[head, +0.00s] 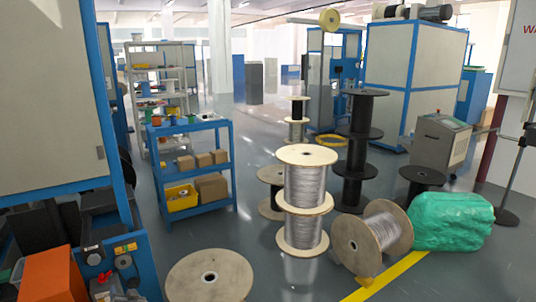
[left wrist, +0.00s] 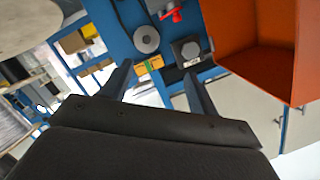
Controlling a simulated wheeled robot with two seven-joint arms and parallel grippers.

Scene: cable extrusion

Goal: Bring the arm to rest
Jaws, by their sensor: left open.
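My left gripper (head: 88,232) is at the lower left of the head view, dark and partly lost against the dark parts of the machine there. In the left wrist view its two black fingers (left wrist: 158,72) are spread apart with nothing between them. Beyond the fingers is the blue machine panel (left wrist: 120,18), with a round grey part and a red handle. The orange box (left wrist: 250,40) is to the right of the fingers in that view; it also shows at the bottom left of the head view (head: 50,275). My right gripper is in neither view.
A blue cart (head: 190,160) holds boxes and a yellow bin. Stacked wire spools (head: 304,185), a tilted spool (head: 372,238) and a green wrapped bundle (head: 452,222) stand to the right. A spool (head: 208,278) is at bottom centre. Grey floor is open between cart and spools.

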